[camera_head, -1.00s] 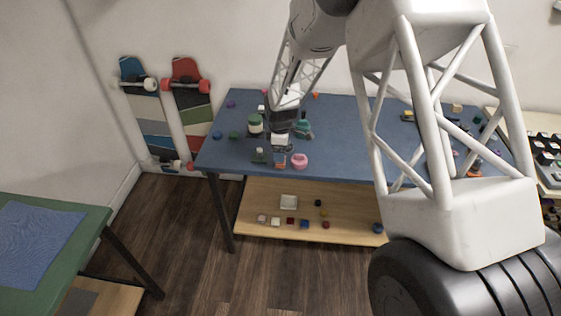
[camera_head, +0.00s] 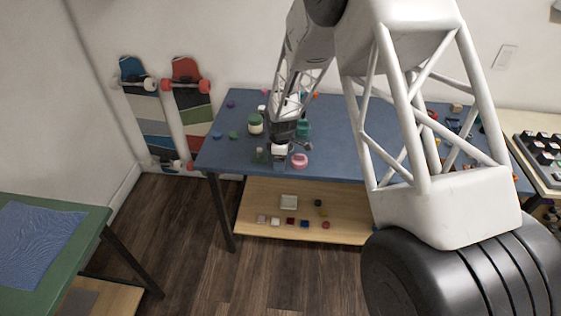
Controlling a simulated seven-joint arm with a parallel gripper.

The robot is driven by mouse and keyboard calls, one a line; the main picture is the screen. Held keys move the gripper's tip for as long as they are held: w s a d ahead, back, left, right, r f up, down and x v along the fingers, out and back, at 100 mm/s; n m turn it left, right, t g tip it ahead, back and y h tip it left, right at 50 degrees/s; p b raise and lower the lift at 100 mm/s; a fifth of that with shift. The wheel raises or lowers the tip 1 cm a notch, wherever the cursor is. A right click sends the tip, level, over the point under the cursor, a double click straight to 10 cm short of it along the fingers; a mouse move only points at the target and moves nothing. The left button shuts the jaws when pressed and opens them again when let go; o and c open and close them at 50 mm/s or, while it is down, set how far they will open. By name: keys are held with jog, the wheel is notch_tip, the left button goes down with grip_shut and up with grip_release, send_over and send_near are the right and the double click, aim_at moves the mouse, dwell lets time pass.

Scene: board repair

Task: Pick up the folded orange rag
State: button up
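I cannot make out a folded orange rag for certain. A small orange item (camera_head: 315,95) lies at the back of the blue table (camera_head: 350,168), too small to identify. My gripper (camera_head: 280,158) points down over the front left part of the blue table, among small jars and a pink ring-shaped item (camera_head: 300,160). Its fingers are too small and partly hidden to show whether they are open or shut, or whether they hold anything. My arm links hide much of the table's right half.
The lower shelf (camera_head: 260,200) holds several small blocks. A green table (camera_head: 90,225) with a blue cloth (camera_head: 38,245) is at left. Skateboards (camera_head: 187,90) lean on the wall.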

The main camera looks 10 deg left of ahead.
jog(key=c, duration=1.1)
jog(key=shift+o, duration=0.2)
jog(key=shift+r, duration=0.15)
jog(key=shift+r, duration=0.5)
jog(key=shift+s+d+r, duration=0.1)
jog(key=shift+s+r, duration=0.1)
jog(key=shift+r, duration=0.4)
jog(key=shift+s+r, duration=0.15)
jog(key=shift+r, duration=0.4)
jog(key=s+d+r, duration=0.1)
jog(key=s+d, duration=0.4)
jog(key=s, duration=0.9)
jog(key=shift+s+d+r, duration=0.15)
jog(key=shift+s, duration=0.05)
